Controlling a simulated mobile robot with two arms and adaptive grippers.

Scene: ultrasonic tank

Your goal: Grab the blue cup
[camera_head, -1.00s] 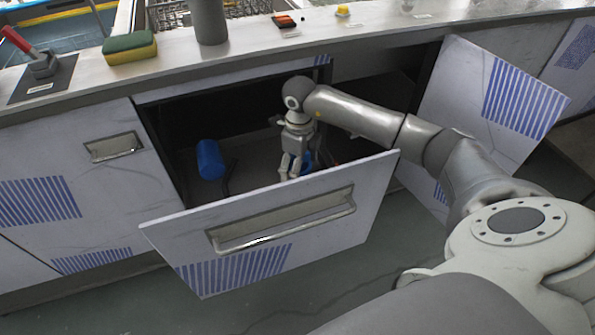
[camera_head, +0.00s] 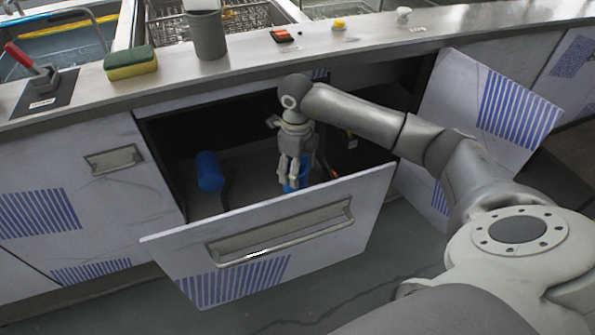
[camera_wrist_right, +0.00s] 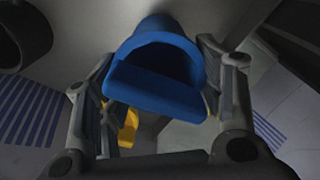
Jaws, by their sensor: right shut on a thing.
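The blue cup (camera_head: 303,172) is inside the open drawer (camera_head: 270,225), mostly hidden behind my right gripper (camera_head: 292,188). In the right wrist view the blue cup (camera_wrist_right: 156,80) sits between the two fingers of my right gripper (camera_wrist_right: 165,115), with its open rim facing the camera. The right gripper points down into the drawer and is shut on the cup. My left gripper is not in view.
The drawer front stands before the gripper. A cabinet door (camera_head: 490,110) hangs open at right. On the counter are a sponge (camera_head: 130,65) and a grey container (camera_head: 207,35).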

